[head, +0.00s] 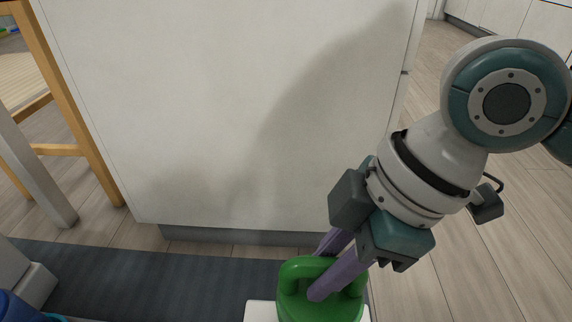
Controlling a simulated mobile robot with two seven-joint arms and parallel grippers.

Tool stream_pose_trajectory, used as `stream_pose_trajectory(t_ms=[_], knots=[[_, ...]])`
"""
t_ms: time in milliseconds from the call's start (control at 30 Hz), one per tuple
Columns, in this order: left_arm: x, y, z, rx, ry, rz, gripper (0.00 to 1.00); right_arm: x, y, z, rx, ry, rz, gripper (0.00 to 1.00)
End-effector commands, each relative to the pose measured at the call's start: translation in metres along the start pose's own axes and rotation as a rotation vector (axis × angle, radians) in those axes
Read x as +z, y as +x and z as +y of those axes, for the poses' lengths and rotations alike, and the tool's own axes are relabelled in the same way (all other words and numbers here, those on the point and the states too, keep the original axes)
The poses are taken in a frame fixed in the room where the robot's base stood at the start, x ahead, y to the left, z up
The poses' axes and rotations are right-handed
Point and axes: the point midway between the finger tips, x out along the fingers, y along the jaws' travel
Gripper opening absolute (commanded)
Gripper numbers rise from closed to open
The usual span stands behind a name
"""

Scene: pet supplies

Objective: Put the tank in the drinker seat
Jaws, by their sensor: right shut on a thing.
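A green tank (320,309) with a thick loop handle stands at the bottom edge of the head view, and its lower part is cut off by the frame. My right gripper (318,275) reaches down from the upper right, and its purple fingers are shut on the handle. A flat white surface (259,312) shows around the tank's base; I cannot tell whether it belongs to the drinker seat. The drinker seat is not identifiable here. My left gripper is out of view.
A large white cabinet panel (230,110) stands directly ahead. A dark grey mat (150,285) lies on the wood floor in front of it. A wooden chair frame (75,120) is at the left. A blue object (14,307) is cut off at the lower left. Bare floor (480,270) lies at the right.

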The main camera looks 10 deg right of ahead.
Motion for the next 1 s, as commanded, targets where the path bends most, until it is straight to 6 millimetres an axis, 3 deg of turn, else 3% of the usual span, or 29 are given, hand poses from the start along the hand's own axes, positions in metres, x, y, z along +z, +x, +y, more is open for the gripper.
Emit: stream_pose_trajectory(t_ms=[33,367,600,1000], knots=[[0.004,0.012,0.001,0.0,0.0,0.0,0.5,0.003,0.012,0.001,0.004,-0.001,0.007,0.0],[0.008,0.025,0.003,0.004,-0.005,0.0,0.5,0.01,0.03,0.001,0.004,-0.001,0.008,0.0],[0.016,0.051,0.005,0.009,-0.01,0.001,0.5,0.023,0.062,0.001,0.004,-0.001,0.008,0.0],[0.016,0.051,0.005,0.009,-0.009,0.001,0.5,0.024,0.064,0.002,0.005,-0.001,0.008,0.0]])
